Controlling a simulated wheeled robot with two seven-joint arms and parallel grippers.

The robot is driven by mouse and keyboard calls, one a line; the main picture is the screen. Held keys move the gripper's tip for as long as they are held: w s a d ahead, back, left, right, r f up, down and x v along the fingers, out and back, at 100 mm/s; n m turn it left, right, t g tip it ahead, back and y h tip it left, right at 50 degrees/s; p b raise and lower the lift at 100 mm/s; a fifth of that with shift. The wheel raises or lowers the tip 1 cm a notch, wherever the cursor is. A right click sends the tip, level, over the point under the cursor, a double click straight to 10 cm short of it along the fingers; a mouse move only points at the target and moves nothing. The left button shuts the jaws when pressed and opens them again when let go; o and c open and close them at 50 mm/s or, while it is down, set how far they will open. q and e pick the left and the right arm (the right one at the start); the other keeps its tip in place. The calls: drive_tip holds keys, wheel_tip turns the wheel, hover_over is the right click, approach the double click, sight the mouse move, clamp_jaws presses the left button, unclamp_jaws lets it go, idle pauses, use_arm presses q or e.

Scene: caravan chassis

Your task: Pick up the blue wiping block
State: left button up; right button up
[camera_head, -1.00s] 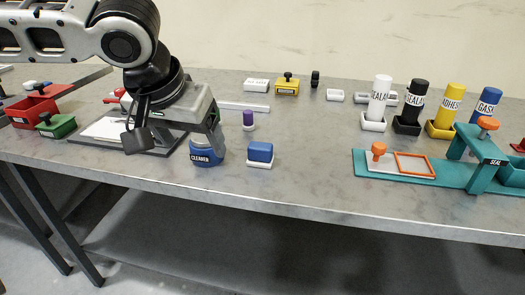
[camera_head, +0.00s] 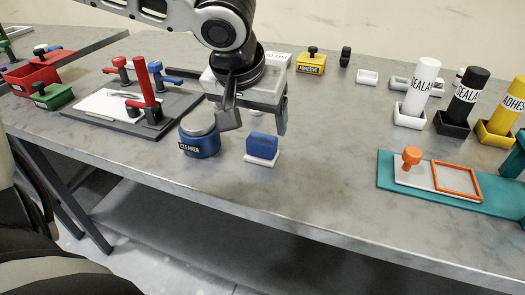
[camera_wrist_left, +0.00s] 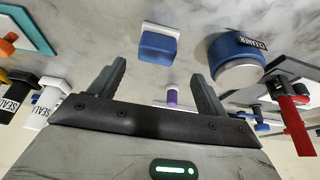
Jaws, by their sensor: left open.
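The blue wiping block (camera_head: 262,146) sits on a white base on the grey table, near the front edge, just right of the blue cleaner pot (camera_head: 199,141). In the left wrist view the block (camera_wrist_left: 158,46) lies beyond the fingertips, roughly between their lines. My left gripper (camera_head: 256,125) is open and empty, above and behind the block, with one finger on each side and no contact seen. Its two dark fingers also show in the left wrist view (camera_wrist_left: 158,72). My right gripper is not in view.
The cleaner pot stands close to the left finger. A dark board (camera_head: 95,120) with red and blue handles lies to the left. A teal fixture (camera_head: 390,172) with an orange frame is at right, with labelled bottles (camera_head: 424,85) behind it. The table between block and fixture is clear.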

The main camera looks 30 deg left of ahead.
sight(262, 138)
use_arm(q)
drive_tip(key=x, duration=0.4)
drive_tip(key=b+x, duration=0.1)
drive_tip(key=x, duration=0.1)
drive_tip(key=shift+w+d+f, duration=0.1)
drive_tip(key=shift+d+f, duration=0.15)
drive_tip(key=shift+f, duration=0.05)
drive_tip(key=c, duration=1.1)
